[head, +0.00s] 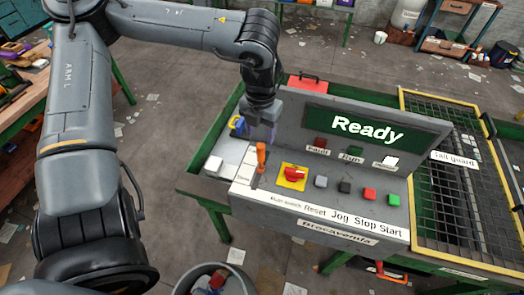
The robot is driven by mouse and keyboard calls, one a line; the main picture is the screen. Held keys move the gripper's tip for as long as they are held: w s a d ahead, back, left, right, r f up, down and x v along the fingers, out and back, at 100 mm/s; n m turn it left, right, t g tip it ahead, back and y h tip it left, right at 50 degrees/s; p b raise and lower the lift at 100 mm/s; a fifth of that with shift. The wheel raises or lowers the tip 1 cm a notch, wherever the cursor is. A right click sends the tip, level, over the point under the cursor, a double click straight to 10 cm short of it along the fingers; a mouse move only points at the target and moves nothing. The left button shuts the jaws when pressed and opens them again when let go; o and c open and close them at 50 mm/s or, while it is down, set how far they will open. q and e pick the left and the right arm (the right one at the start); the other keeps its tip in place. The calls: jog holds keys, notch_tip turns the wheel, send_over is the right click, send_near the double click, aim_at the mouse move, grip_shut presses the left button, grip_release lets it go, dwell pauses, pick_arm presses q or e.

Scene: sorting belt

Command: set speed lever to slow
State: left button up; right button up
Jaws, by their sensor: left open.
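The speed lever, with an orange handle (261,153), stands at the left end of the grey control panel (375,160). A small label (243,178) beside its base is too small to read surely. My left gripper (261,132) comes down from above and is open, just behind and above the orange handle in the head view. I cannot tell whether its fingers touch the handle. My right gripper is out of view.
A red main switch (295,173) on a yellow plate and several push buttons sit right of the lever. A display (366,127) reads "Ready". A yellow-edged tail guard (455,170) stands at right, a bin (205,272) below.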

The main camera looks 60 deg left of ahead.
aim_at(261, 150)
pick_arm(q)
notch_tip(261, 150, down, 9)
jog(key=shift+r, duration=0.1)
dwell(0.3)
grip_shut()
dwell(0.4)
